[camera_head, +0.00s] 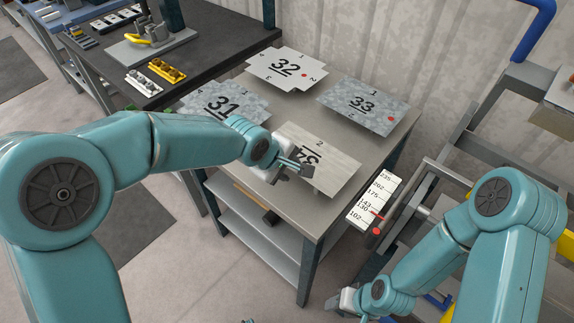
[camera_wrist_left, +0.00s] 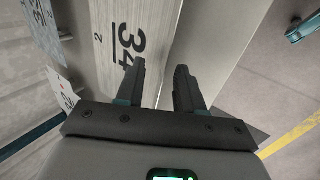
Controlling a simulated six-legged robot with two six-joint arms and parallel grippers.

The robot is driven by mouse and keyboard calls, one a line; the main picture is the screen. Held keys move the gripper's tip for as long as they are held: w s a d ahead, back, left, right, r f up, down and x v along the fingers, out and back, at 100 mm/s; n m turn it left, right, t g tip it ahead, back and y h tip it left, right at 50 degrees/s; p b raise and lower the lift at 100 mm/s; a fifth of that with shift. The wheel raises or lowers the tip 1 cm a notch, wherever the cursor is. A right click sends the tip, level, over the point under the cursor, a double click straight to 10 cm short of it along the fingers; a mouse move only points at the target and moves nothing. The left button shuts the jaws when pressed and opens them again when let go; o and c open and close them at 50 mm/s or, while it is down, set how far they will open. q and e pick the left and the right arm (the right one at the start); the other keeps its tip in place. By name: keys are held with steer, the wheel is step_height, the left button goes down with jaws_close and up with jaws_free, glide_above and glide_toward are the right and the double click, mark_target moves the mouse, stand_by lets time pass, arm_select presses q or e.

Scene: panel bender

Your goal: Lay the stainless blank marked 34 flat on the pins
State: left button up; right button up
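The stainless blank marked 34 (camera_head: 338,172) lies at the near right of the grey table, its number upside down in the head view. It also shows in the left wrist view (camera_wrist_left: 112,25). My left gripper (camera_head: 303,168) is at the blank's left edge. In the left wrist view its two fingers (camera_wrist_left: 162,82) stand apart, one over the blank and one beyond its edge, with nothing clamped. My right gripper (camera_head: 338,303) is low at the bottom of the head view, small and partly hidden, away from the blank. I cannot make out the pins.
Blanks marked 31 (camera_head: 222,104), 32 (camera_head: 288,68) and 33 (camera_head: 364,104) lie on the same table (camera_head: 290,118). A number scale (camera_head: 374,202) and a metal frame (camera_head: 470,130) stand to the right. A dark bench (camera_head: 215,40) with fixtures is behind left.

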arm_select(q)
steer(key=v, duration=1.6)
steer(key=shift+s+a+r, duration=0.1)
steer(key=shift+s+a, duration=0.05)
